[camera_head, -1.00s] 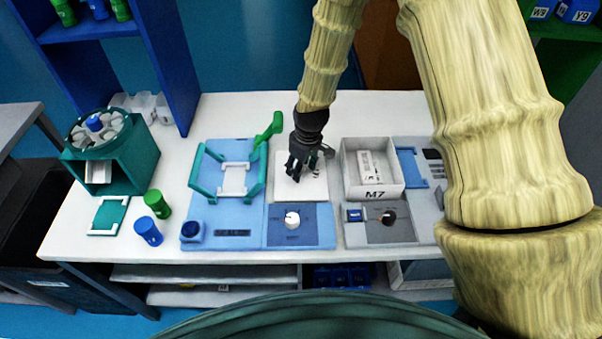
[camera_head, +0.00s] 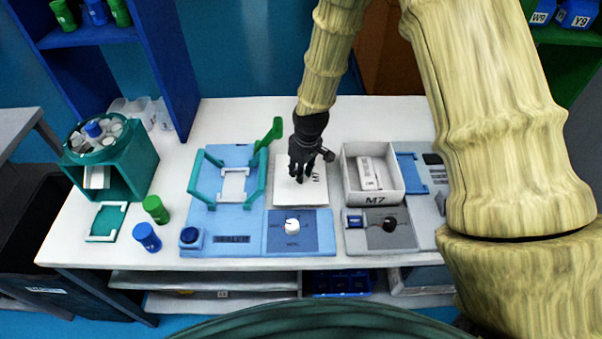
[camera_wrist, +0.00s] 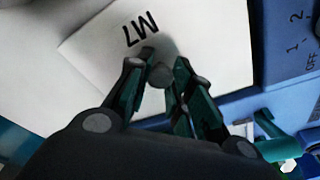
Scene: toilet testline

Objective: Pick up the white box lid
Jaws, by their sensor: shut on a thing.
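The white box lid (camera_head: 302,193), marked M7, lies flat or nearly flat behind the blue panel with the white knob. My gripper (camera_head: 299,178) points down over the middle of the lid. In the wrist view my gripper (camera_wrist: 160,78) has its fingers closed around a small round grey knob on the lid (camera_wrist: 95,45). Whether the lid is clear of the surface below cannot be told. The open white box (camera_head: 374,199), also marked M7, stands to the right with a white packet (camera_head: 370,174) inside.
The table (camera_head: 235,110) is clear at the back.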

